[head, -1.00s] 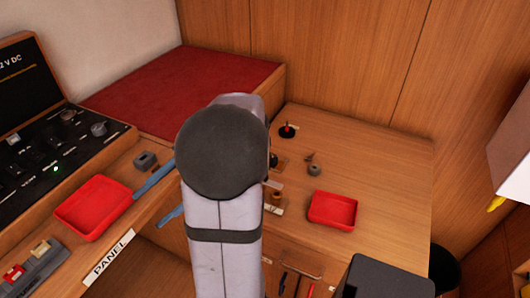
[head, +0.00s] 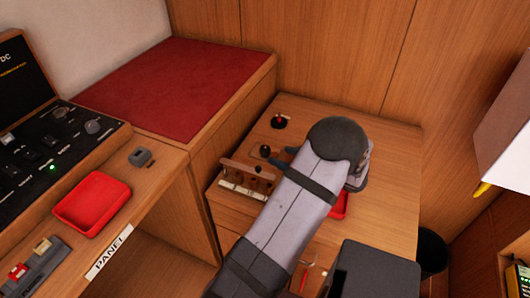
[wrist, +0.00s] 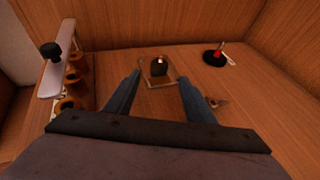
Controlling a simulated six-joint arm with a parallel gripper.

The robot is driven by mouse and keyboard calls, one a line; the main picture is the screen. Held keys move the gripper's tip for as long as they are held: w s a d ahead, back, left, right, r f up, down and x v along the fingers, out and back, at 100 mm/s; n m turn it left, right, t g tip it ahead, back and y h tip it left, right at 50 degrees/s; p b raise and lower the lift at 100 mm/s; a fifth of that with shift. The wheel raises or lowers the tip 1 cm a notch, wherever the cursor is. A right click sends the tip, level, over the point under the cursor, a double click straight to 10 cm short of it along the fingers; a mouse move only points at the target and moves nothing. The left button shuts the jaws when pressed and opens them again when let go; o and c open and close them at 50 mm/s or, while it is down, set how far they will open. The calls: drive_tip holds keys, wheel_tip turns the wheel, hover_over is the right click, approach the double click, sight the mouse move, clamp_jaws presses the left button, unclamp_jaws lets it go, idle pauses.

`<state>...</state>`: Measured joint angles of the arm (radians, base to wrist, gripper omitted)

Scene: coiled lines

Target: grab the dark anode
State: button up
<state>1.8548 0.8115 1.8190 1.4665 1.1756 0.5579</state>
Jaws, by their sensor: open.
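A small dark block with a shiny top (wrist: 159,67), which looks like the dark anode, stands on a thin tan square in the wrist view. It lies between and just beyond the tips of my gripper (wrist: 160,80). The fingers are spread and empty, apart from the block. In the head view the dark block (head: 265,150) is on the desk, just left of my gripper's blue fingers (head: 283,158). My arm covers part of the desk there.
A rack with brown spools (wrist: 70,82) and a black knob (wrist: 51,50) stands left of my gripper. A black round base with a red post (wrist: 214,57) is farther right. A red tray (head: 340,206) is partly behind my arm. A grey block (head: 140,157) sits by another red tray (head: 92,203).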

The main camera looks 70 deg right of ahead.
sight(266, 148)
drive_tip(key=shift+w+r+p+x, duration=0.1)
drive_tip(key=shift+r+p+x, duration=0.05)
drive_tip(key=shift+x, duration=1.05)
drive_tip(key=shift+w+r+p+x, duration=0.1)
drive_tip(key=shift+r+x, duration=0.1)
drive_tip(key=shift+x, duration=1)
drive_tip(key=shift+r+p+x, duration=0.15)
drive_tip(key=shift+x, duration=1.1)
drive_tip(key=c, duration=1.2)
